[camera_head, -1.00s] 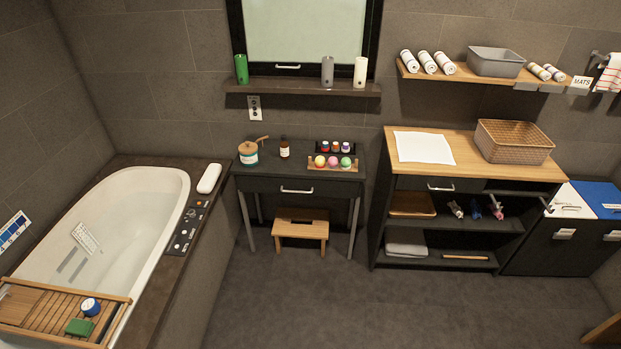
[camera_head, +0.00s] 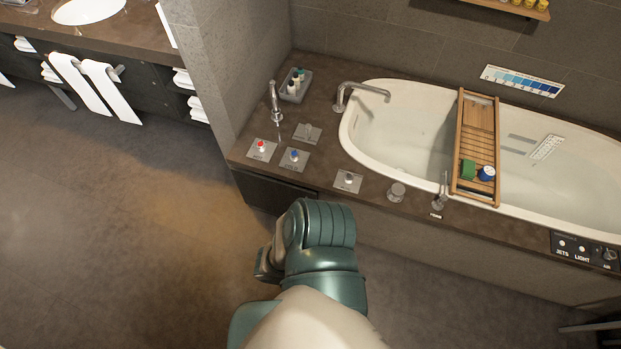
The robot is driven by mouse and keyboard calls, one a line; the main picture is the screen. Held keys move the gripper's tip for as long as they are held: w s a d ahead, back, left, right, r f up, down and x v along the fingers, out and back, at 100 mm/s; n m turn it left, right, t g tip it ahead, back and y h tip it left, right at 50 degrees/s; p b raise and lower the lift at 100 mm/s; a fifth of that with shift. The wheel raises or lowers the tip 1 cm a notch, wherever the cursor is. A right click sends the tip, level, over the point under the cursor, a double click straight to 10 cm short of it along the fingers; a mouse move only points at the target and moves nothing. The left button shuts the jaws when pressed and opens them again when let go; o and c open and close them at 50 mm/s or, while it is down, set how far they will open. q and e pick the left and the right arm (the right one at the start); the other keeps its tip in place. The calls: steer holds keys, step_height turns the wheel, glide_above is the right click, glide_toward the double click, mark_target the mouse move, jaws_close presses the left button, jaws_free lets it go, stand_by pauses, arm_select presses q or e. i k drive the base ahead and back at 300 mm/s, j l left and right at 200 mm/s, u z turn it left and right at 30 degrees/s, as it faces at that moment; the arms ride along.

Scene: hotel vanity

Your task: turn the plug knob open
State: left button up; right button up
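The lettering on these is too small to read, so I cannot tell for sure which is the plug knob. One of my arms, with teal joints, rises from the bottom centre and ends short of the deck's front edge. No gripper fingers show on it, and I cannot tell which arm it is. No gripper touches a knob.
The white bathtub (camera_head: 400,130) has a spout (camera_head: 360,93) and a wooden caddy (camera_head: 477,145) across it. A tall faucet (camera_head: 276,105), a bottle tray (camera_head: 293,86) and a hand shower (camera_head: 440,192) stand on the deck. Open floor (camera_head: 120,240) lies left.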

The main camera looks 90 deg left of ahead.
mark_target(348, 177)
steer(key=u, duration=2.45)
